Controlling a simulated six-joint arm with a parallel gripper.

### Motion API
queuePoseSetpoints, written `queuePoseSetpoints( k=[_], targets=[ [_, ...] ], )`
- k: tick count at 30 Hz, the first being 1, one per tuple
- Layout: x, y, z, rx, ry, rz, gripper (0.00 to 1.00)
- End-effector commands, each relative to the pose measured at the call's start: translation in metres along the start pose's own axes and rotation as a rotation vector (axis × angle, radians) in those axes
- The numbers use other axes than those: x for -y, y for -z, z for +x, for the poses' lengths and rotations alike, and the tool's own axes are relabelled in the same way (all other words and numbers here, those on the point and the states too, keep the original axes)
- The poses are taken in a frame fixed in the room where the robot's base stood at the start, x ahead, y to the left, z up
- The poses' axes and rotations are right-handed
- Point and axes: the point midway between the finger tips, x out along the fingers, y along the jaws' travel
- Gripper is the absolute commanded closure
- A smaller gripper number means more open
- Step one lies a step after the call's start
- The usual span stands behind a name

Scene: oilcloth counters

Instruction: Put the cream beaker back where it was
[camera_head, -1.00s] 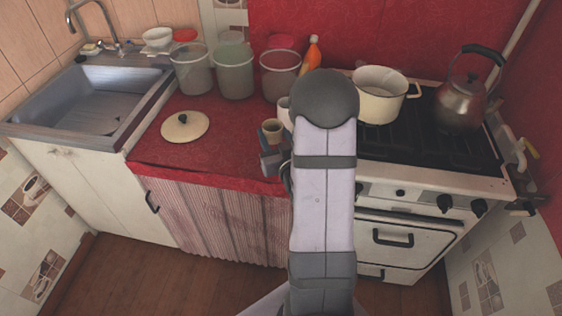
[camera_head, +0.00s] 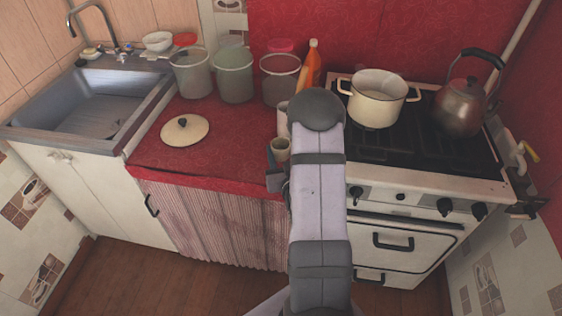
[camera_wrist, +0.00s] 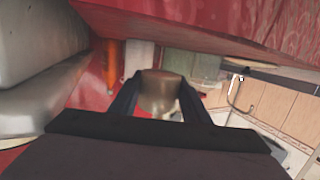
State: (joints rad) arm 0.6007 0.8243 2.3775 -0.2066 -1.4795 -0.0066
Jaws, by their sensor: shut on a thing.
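The cream beaker (camera_head: 280,149) shows in the head view just left of my arm, above the front right part of the red counter. Its mouth faces up. My gripper (camera_head: 273,172) is mostly hidden behind my arm there. In the wrist view my gripper (camera_wrist: 160,103) is shut on the beaker (camera_wrist: 160,88), with one finger on each side. I cannot tell whether the beaker's base touches the counter.
A pale mug (camera_head: 282,122) stands behind the beaker, partly hidden by my arm. Lidded tubs (camera_head: 234,77) and an orange bottle (camera_head: 311,68) stand at the back. A lid (camera_head: 185,131) lies left on the counter. The stove (camera_head: 425,150) holds a pot (camera_head: 377,102) and kettle (camera_head: 460,108).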

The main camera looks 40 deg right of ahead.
Motion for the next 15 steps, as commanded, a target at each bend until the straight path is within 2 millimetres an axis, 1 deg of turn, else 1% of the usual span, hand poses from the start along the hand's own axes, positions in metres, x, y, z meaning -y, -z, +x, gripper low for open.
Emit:
queuePoseSetpoints(
  k=[4, 7, 15],
  targets=[
    [0.000, -0.001, 0.001, -0.002, 0.000, 0.000, 0.80],
    [0.000, -0.005, 0.001, 0.000, 0.000, 0.000, 0.80],
    [0.000, -0.033, 0.005, 0.001, 0.000, 0.001, 0.80]
  ],
)
